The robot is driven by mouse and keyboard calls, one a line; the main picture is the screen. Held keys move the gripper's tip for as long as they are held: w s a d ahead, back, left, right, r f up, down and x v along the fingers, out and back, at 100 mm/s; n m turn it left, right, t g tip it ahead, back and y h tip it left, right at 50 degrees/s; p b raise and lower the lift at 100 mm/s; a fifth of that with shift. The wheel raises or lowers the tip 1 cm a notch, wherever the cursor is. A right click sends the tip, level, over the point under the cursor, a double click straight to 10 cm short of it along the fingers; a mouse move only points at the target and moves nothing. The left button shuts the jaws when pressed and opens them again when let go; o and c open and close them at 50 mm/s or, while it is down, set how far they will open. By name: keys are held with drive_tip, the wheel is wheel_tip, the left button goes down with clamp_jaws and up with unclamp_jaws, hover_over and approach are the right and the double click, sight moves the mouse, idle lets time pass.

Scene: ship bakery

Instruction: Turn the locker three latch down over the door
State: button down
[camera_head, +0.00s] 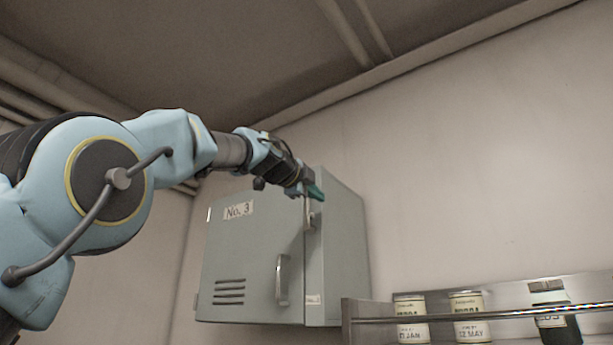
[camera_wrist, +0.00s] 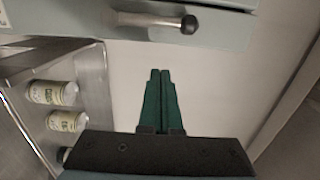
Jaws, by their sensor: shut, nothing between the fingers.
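The grey locker (camera_head: 345,250) marked "No. 3" hangs on the wall, its door (camera_head: 245,250) closed. The latch (camera_head: 309,220) sits by the door's edge, partly hidden behind my gripper in the head view. In the wrist view, the latch (camera_wrist: 150,19) is a metal bar with a dark knob (camera_wrist: 189,24), lying along the locker's edge. My gripper (camera_head: 317,192) is in front of the locker's upper corner, near the latch. In the wrist view its green fingers (camera_wrist: 161,73) are shut and empty, their tips below the knob in the picture, with a visible gap.
The door has a vertical handle (camera_head: 282,279) and vent slots. A metal shelf (camera_head: 380,313) with a front rail is at lower right, holding labelled jars (camera_head: 469,304) and a dark jar (camera_head: 556,323). Bare wall lies right of the locker. Pipes run along the ceiling.

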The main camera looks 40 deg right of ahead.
sight(309, 212)
drive_tip(key=shift+w+d+p, duration=0.15)
drive_tip(key=shift+w+p, duration=0.2)
drive_tip(key=shift+w, duration=0.7)
drive_tip(key=shift+w+d+p, duration=0.15)
drive_tip(key=shift+w+p, duration=0.15)
drive_tip(key=shift+w, duration=0.75)
drive_tip(key=shift+a+n+b, duration=0.15)
drive_tip(key=shift+n+b, duration=0.15)
drive_tip(key=shift+b, duration=0.05)
